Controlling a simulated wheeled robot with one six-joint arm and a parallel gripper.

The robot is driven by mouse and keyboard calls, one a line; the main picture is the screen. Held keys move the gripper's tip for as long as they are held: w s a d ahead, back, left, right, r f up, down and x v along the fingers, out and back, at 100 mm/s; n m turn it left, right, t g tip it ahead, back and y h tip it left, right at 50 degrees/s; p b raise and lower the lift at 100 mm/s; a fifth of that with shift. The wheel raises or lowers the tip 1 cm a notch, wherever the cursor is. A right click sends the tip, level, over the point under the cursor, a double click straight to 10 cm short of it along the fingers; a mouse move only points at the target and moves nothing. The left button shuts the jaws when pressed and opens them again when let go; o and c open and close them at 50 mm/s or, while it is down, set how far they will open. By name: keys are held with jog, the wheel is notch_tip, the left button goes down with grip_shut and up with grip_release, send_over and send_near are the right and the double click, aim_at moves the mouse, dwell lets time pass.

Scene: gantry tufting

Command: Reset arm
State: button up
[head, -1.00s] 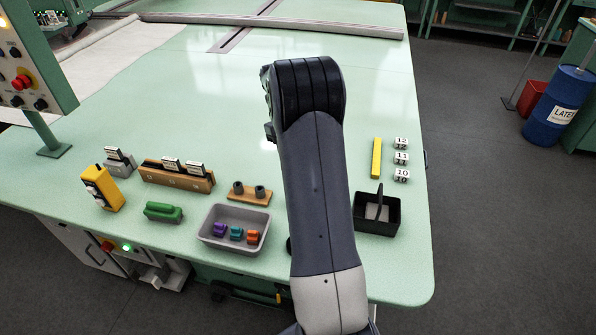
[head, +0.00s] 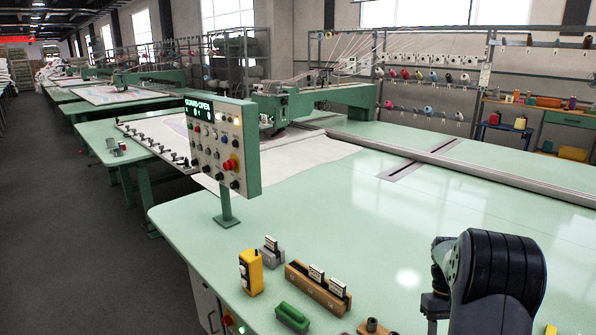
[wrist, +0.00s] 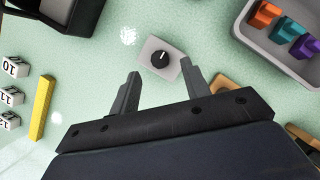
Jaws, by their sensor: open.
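My arm (head: 497,280) stands bent at the lower right of the head view, over the pale green table. My gripper (wrist: 160,68) is open in the wrist view, with its two grey fingers spread apart and nothing held between them. A small grey block with a black knob (wrist: 160,59) lies on the table beyond the fingertips and shows in the gap between them. I cannot tell how far above it the fingers are.
The wrist view shows a grey tray (wrist: 258,42) with coloured pieces, a black basket (wrist: 85,14), a yellow bar (wrist: 42,108) and number blocks (wrist: 12,96). The head view shows a control panel (head: 222,150), a yellow device (head: 250,271), a green block (head: 291,317) and a wooden holder (head: 318,290). The table's middle is clear.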

jog(key=x, duration=0.4)
jog(key=shift+f, duration=0.15)
jog(key=shift+m, duration=0.3)
